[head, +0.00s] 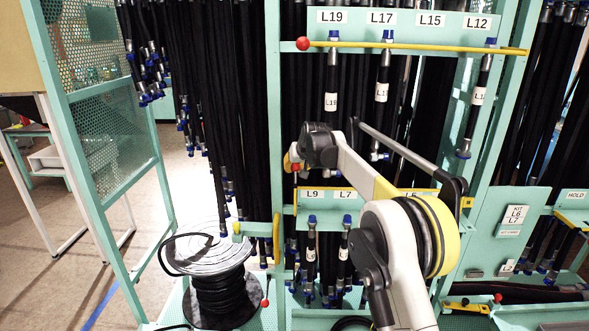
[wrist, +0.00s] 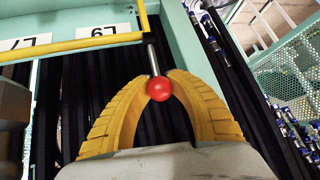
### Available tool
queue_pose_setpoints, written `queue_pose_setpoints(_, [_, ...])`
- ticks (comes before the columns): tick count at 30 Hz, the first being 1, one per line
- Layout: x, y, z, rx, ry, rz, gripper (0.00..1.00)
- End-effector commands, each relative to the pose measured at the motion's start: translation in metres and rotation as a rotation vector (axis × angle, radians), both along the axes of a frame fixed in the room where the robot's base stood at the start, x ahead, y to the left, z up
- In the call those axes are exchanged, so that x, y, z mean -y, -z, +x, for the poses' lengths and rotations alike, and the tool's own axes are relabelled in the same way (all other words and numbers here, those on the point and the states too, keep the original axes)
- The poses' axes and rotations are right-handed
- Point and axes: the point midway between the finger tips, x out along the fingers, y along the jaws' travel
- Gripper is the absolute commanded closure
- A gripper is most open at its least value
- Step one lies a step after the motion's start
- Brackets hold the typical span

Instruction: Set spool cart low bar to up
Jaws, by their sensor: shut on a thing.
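A yellow bar (head: 398,191) runs level across the low plate marked L9 and L7. In the wrist view the bar (wrist: 75,45) has a short metal rod at its end, with a red ball knob (wrist: 159,91) on it. My gripper (wrist: 161,82) has its yellow ribbed fingers closed around this knob. In the head view my gripper (head: 292,162) is at the left end of the low plate, partly hidden by my wrist. The spool cart (head: 208,254) stands lower left, wound with black hose. Another red knob (head: 265,303) is beside the spool.
A higher yellow bar (head: 420,47) with a red knob crosses the L19 to L12 plate (head: 455,25). Black hoses hang behind and left of my gripper. A perforated green panel (head: 100,120) stands at the left. Open floor lies further left.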

Motion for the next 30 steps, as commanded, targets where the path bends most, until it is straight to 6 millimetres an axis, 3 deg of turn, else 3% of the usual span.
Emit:
queue_pose_setpoints(16, [0.0019, -0.0055, 0.0019, 0.011, 0.003, 0.002, 1.0])
queue_pose_setpoints(17, [0.002, -0.0055, 0.0018, 0.011, 0.003, 0.002, 0.76])
queue_pose_setpoints(19, [0.0018, -0.0049, 0.0017, 0.01, 0.003, 0.001, 0.54])
queue_pose_setpoints(20, [0.0016, -0.0045, 0.0016, 0.009, 0.003, 0.001, 0.51])
queue_pose_setpoints(30, [0.0013, -0.0044, -0.0009, 0.006, 0.001, 0.001, 0.51])
